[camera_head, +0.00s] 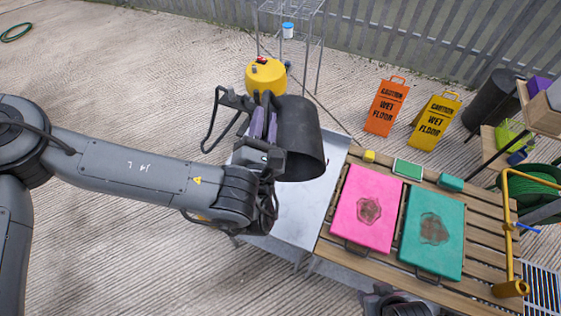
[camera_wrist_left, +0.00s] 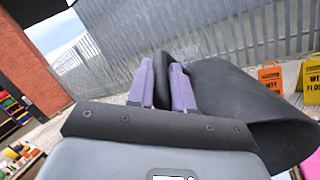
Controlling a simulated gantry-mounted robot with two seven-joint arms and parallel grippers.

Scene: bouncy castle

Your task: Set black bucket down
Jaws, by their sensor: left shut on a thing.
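The black bucket (camera_head: 303,140) is in my left gripper (camera_head: 264,124), raised above the grey metal table (camera_head: 305,205) in the head view. The gripper's purple finger pads are shut on the bucket's side, near the middle of the picture. The bucket is tilted. In the left wrist view the pads (camera_wrist_left: 163,88) pinch a dark part, and the bucket (camera_wrist_left: 255,112) fills the right side. Part of a dark arm end, likely my right one (camera_head: 398,302), shows at the bottom edge of the head view; its fingers cannot be made out.
A slatted wooden table (camera_head: 385,262) adjoins the metal table on the right, bearing a pink board (camera_head: 368,185), a green board (camera_head: 447,210) and small blocks. A yellow round machine (camera_head: 266,76) stands behind the bucket. Orange (camera_head: 386,105) and yellow (camera_head: 434,120) wet-floor signs stand beyond.

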